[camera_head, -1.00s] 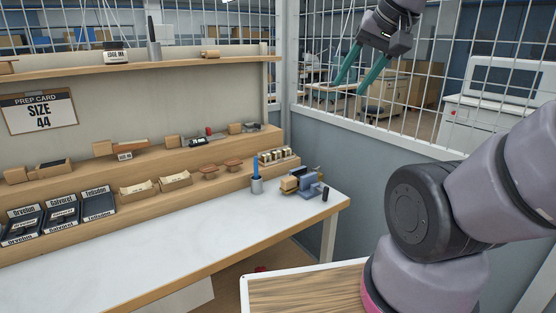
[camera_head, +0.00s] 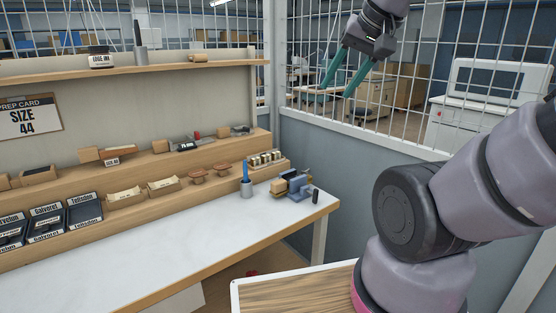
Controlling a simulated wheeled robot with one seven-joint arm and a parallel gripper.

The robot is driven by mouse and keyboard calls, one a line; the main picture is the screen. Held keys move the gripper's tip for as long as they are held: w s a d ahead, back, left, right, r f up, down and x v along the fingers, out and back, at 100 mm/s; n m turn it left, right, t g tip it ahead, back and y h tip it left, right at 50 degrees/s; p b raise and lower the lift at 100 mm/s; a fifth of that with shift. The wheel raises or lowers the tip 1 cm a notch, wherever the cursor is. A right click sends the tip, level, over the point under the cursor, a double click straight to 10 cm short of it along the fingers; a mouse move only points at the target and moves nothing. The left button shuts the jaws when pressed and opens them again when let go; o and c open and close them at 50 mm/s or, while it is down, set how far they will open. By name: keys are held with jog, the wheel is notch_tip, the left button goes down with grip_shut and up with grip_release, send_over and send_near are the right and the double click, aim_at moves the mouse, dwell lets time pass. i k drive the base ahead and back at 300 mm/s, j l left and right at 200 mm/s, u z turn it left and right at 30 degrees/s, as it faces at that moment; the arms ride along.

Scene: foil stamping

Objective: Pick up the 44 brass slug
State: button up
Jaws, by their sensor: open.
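Several small brass slugs (camera_head: 265,158) stand in a row in a wooden holder at the right end of the lower shelf step. Their size marks are too small to read, so I cannot tell which is the 44. My gripper (camera_head: 334,92) is open and empty, with teal fingers pointing down and left. It hangs high in front of the wire mesh, up and to the right of the slugs and well apart from them. A prep card (camera_head: 25,119) on the back panel reads SIZE 44.
A blue-handled tool in a grey cup (camera_head: 247,190) and a blue-grey vise-like device (camera_head: 298,188) stand near the slugs. Labelled dark boxes (camera_head: 84,211) sit at the left. The white bench top (camera_head: 150,255) is clear in front. Mesh (camera_head: 420,95) rises behind.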

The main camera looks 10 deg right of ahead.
aim_at(276, 155)
jog(key=i+l+u, duration=0.35)
jog(key=l, duration=0.2)
jog(key=i+l+u, duration=0.15)
jog(key=l, duration=0.15)
jog(key=i+l+u, duration=0.2)
jog(key=l+u, duration=0.15)
jog(key=l, duration=0.3)
jog(key=i, duration=0.05)
